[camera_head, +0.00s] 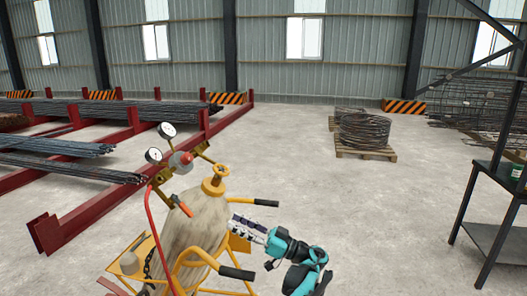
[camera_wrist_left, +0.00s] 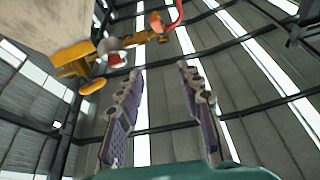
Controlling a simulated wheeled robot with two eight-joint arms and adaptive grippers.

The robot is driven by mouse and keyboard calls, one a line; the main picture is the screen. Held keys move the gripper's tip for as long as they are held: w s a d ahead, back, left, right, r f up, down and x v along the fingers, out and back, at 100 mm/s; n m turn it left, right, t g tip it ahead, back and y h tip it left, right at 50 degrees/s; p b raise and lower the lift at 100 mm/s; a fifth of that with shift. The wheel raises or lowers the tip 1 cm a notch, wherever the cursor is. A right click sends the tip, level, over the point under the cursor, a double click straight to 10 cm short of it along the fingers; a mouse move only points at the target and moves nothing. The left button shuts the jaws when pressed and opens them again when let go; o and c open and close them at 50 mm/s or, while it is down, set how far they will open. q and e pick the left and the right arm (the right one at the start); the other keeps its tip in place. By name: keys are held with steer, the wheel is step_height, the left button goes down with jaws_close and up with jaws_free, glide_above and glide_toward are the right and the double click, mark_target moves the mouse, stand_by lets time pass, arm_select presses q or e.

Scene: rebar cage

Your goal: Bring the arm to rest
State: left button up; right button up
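My left gripper (camera_head: 246,226) is low in the middle of the head view, beside the right side of a worn beige gas cylinder (camera_head: 196,232). In the left wrist view the two fingers of the gripper (camera_wrist_left: 160,75) stand well apart with nothing between them. The gripper is open and empty. A teal and black arm part (camera_head: 298,258) of mine is behind it. My right gripper is in neither view.
The cylinder stands in a yellow cart with black-gripped handles (camera_head: 237,273). Two gauges (camera_head: 167,130) and a red hose (camera_head: 152,213) are on its valve. A dark shelf (camera_head: 489,190) stands at right, wire coils (camera_head: 364,130) on a pallet behind. Floor between is clear.

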arm_select(q)
steer(key=s+a+m+h, duration=0.4)
steer(key=a+m+h, duration=0.2)
steer(key=a, duration=0.6)
steer(key=s+a+f+m+h, duration=0.35)
steer(key=s+a+h, duration=0.2)
steer(key=s, duration=0.25)
steer(key=s+d+f+m+h, duration=0.2)
steer(key=s+f+h, duration=0.3)
steer(key=s, duration=0.5)
steer(key=s+d+f+m+t+h, duration=0.1)
steer(key=s+d+f+h, duration=0.4)
steer(key=s, duration=0.5)
step_height(320, 180, down, 2)
steer(key=shift+s+d+f+m, duration=0.2)
steer(key=shift+s+m, duration=0.15)
steer(key=shift+m, duration=0.1)
